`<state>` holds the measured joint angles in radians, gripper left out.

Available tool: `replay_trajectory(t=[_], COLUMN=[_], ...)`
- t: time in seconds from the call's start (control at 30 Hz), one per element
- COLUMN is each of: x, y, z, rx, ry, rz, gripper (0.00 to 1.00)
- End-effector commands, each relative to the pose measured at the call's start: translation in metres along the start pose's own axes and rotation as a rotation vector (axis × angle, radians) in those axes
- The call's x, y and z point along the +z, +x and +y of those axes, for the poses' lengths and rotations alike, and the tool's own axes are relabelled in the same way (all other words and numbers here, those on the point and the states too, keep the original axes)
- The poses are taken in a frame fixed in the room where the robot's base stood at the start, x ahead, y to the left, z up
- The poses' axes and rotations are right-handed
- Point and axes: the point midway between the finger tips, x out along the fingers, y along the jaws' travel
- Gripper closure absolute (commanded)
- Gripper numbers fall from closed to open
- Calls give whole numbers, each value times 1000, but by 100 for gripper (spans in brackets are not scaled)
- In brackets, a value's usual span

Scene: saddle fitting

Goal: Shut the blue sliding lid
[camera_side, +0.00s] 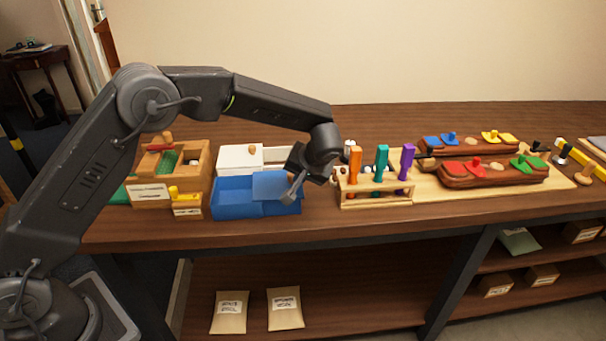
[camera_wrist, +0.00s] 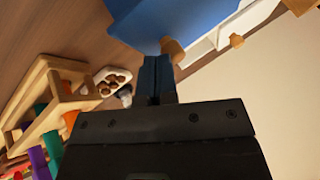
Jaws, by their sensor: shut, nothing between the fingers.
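The blue box (camera_side: 232,207) stands near the table's front edge, left of the middle in the side view. Its blue sliding lid (camera_side: 272,184) lies over the right part; the left part looks open. My gripper (camera_side: 291,192) is shut and empty, at the lid's right end in the side view. In the wrist view my shut fingers (camera_wrist: 156,75) point toward a blue surface (camera_wrist: 175,18), with a small wooden knob (camera_wrist: 172,47) just beyond their tips. I cannot tell whether the fingers touch the lid or knob. My gripper hides part of the lid's right end.
A white box (camera_side: 240,158) with a wooden knob stands behind the blue box. A wooden box (camera_side: 190,158) is close on the left. A rack with coloured handles (camera_side: 376,190) stands close on the right. Wooden trays with coloured lids (camera_side: 494,172) lie farther right.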

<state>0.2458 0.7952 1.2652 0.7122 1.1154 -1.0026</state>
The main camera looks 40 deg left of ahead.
Motion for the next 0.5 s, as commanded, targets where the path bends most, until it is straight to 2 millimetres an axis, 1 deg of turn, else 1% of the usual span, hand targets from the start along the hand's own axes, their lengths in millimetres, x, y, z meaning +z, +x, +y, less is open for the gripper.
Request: replay_trajectory(t=[0.17,0.4,0.5], x=[12,32,38], y=[7,20,23], z=[-28,-71,-84], rx=[-3,-3,-3], ry=[-1,-2,-1], rz=[-2,-2,-1], gripper=[100,100,100])
